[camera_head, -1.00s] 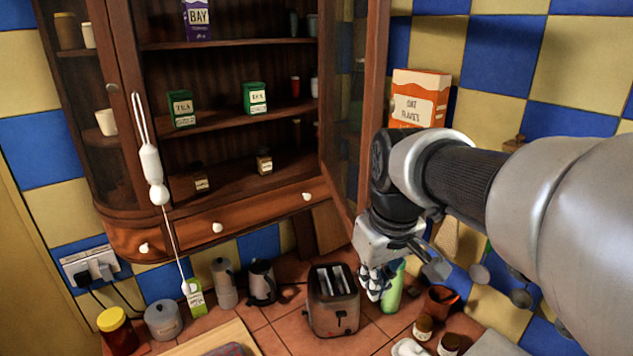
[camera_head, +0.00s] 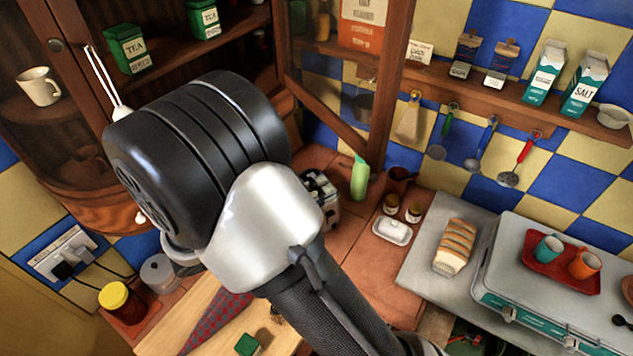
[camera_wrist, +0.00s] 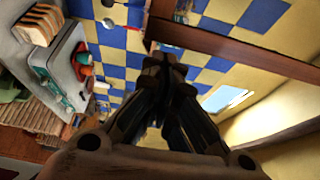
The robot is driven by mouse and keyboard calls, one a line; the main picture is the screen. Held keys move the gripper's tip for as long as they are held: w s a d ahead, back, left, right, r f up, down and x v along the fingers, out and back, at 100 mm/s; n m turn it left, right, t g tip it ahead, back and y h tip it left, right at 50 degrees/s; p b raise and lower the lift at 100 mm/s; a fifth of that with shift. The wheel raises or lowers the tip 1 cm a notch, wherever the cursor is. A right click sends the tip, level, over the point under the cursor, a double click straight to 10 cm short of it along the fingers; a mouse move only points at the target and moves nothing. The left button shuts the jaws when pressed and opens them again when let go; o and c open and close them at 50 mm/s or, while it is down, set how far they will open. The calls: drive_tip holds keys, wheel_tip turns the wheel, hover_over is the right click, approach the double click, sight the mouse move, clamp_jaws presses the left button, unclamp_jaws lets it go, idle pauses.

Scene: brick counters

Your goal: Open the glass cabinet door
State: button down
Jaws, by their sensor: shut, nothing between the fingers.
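The right-hand glass cabinet door (camera_head: 392,85) stands swung open, out from the wooden cabinet, in the head view. The oat flakes box shows through its glass. In the wrist view my gripper (camera_wrist: 165,62) is shut and empty, its fingertips together. A dark wooden bar (camera_wrist: 235,45) crosses behind and to the right of the fingertips; I cannot tell whether it is part of the door or whether they touch. In the head view my arm covers the cabinet's lower middle, and my gripper is hidden behind it.
Green tea boxes (camera_head: 126,49) and a white mug (camera_head: 40,86) stand in the cabinet. A shelf (camera_head: 480,85) with cartons and hanging utensils is on the right wall. Below are a toaster (camera_head: 320,197), a green bottle (camera_head: 360,178), a bread loaf (camera_head: 455,247) and a stove (camera_head: 510,265).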

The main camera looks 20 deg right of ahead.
sight(377, 163)
drive_tip(key=x, duration=1.1)
drive_tip(key=shift+d+p, duration=0.2)
drive_tip(key=shift+p, duration=0.2)
